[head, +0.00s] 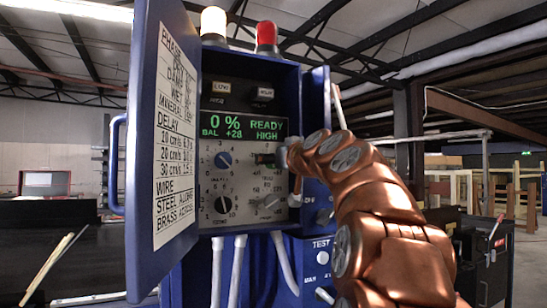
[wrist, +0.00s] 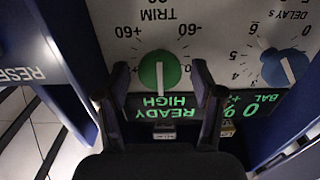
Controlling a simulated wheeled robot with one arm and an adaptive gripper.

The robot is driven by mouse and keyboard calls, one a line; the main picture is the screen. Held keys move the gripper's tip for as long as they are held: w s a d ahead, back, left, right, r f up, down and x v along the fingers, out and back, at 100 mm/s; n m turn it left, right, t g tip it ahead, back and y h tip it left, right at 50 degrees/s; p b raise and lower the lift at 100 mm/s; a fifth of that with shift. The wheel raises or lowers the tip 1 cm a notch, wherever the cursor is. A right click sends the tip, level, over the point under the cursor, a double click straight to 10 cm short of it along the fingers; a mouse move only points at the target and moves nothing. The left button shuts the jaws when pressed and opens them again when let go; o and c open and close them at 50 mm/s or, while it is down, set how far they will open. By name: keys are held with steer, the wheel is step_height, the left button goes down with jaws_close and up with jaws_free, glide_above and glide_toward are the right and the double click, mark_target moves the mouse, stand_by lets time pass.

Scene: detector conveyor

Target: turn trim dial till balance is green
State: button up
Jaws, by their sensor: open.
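The trim dial is a green round knob (wrist: 159,72) with a white pointer line, under the word TRIM, which appears upside down in the wrist view. My gripper (wrist: 161,80) is open, with one dark finger on each side of the dial. I cannot tell whether the fingers touch it. In the head view my gripper (head: 283,156) is at the right of the panel and largely hides the dial. The display (head: 243,127) reads 0 %, BAL +28, READY and HIGH in green letters.
A blue delay dial (head: 222,160) sits left of the trim dial, with a black dial (head: 222,204) and a grey dial (head: 269,203) below. The open blue door (head: 160,130) stands at the left. A white lamp (head: 214,22) and red lamp (head: 267,36) top the cabinet.

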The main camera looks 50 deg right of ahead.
steer(key=shift+w, duration=0.1)
steer(key=shift+c, duration=0.3)
steer(key=c, duration=1.1)
steer(key=shift+o, duration=0.2)
steer(key=n+b, duration=0.1)
steer(key=b, duration=0.1)
steer(key=shift+f+b, duration=0.15)
steer(key=shift+b, duration=0.2)
steer(key=n+b, duration=0.3)
steer(key=b, duration=0.1)
steer(key=shift+a, duration=0.1)
steer(key=shift+n, duration=0.5)
steer(key=shift+w+n+b, duration=0.1)
steer(key=shift+n+b, duration=0.3)
steer(key=shift+n, duration=0.2)
